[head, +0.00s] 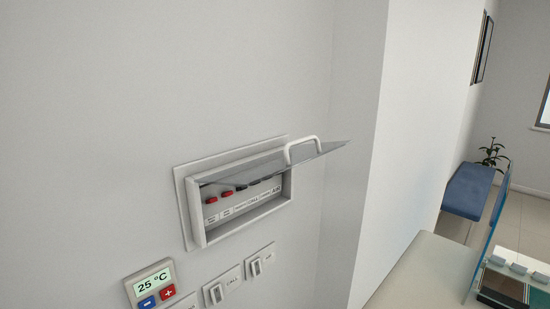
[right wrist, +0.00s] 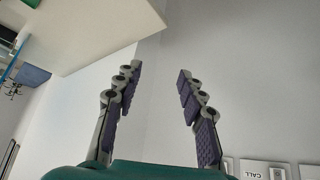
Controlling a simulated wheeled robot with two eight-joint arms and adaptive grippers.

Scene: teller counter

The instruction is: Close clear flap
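The clear flap (head: 262,168) is hinged on a white wall box and stands raised, sticking out from the wall. A white handle (head: 302,148) sits on it near its outer edge. Under the flap, the box (head: 245,213) shows red and dark buttons above a row of labels. My right gripper (right wrist: 160,72) shows in the right wrist view with its two padded fingers wide apart and nothing between them. The flap does not show in that view. Neither gripper shows in the head view.
Below the box are a thermostat (head: 152,286) reading 25 °C and wall switches (head: 222,288). A pale counter (head: 425,270) with a tray of items lies at the lower right. A blue bench (head: 468,190) stands beyond. The wall around the flap is clear.

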